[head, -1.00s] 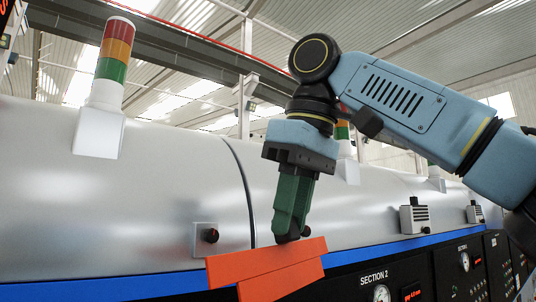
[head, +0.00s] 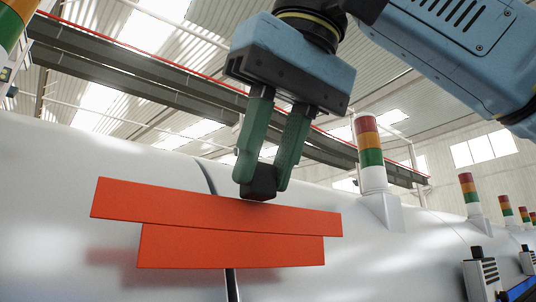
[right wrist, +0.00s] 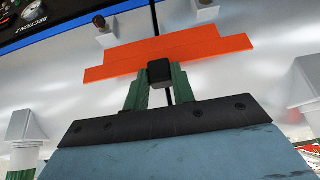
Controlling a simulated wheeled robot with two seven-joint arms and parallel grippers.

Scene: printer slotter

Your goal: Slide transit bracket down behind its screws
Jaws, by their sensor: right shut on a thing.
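The orange transit bracket (head: 232,246) is a flat two-step plate, wider at the top and narrower below. It hangs in front of the silver machine cover, slightly tilted. My right gripper (head: 262,180) is shut on a black knob (head: 258,184) at the bracket's top edge. The right wrist view shows the bracket (right wrist: 210,47) beyond the green fingers, with the black knob (right wrist: 160,72) between them. The bracket covers part of the dark seam in the cover. I cannot make out its screws. My left gripper is not in view.
The silver cover (head: 60,190) fills the lower background. A signal tower (head: 369,150) stands on it to the right, with others farther off. A small grey box (head: 482,277) is at the lower right. A dark knob (right wrist: 100,22) shows in the right wrist view.

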